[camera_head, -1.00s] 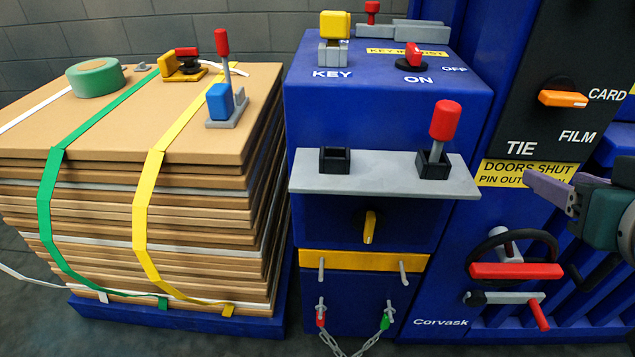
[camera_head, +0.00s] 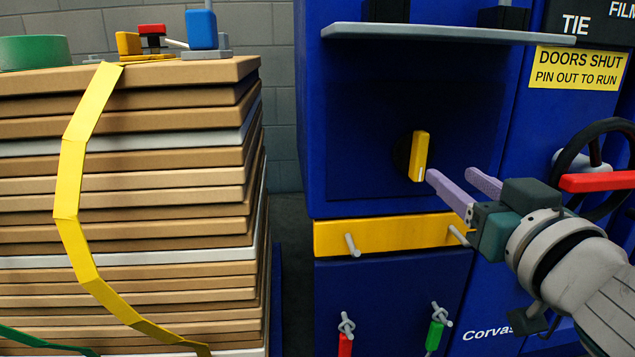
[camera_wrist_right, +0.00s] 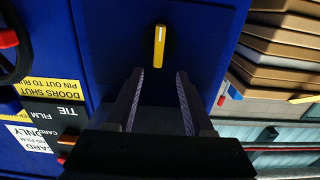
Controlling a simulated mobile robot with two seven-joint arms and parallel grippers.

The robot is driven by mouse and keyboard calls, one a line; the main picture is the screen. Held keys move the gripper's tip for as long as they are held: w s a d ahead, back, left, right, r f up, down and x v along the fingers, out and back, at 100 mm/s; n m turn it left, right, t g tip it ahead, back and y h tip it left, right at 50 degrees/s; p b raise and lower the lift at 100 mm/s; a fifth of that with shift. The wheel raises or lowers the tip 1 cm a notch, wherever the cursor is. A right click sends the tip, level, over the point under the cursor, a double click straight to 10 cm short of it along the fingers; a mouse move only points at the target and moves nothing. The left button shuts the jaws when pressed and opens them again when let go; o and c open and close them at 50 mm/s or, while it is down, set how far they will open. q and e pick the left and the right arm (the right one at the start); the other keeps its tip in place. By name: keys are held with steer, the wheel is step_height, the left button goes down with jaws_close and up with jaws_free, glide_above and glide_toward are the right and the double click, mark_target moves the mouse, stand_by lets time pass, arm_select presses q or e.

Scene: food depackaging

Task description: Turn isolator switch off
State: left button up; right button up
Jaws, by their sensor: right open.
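The isolator switch is a yellow handle (camera_head: 419,156) on a dark round base, set in the recessed blue front panel below the grey shelf. The handle stands near upright, with a white mark at its lower end. In the right wrist view the yellow handle (camera_wrist_right: 159,46) is ahead of the fingertips, roughly centred between them. My right gripper (camera_head: 449,172) is open and empty, just right of the handle in the head view; its purple fingers also show in the wrist view (camera_wrist_right: 159,75). I see no contact with the handle. My left gripper is not in view.
The grey shelf (camera_head: 447,34) juts out above the switch. A yellow bar (camera_head: 390,235) with grey pegs lies below it. A black handwheel (camera_head: 597,160) with a red bar is at the right. A strapped cardboard stack (camera_head: 180,200) stands left.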

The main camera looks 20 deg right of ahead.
mark_target(424, 152)
steer(key=b+x, duration=0.2)
steer(key=x, duration=0.7)
steer(key=shift+w+d, duration=0.2)
steer(key=shift+w, duration=0.2)
jaws_close()
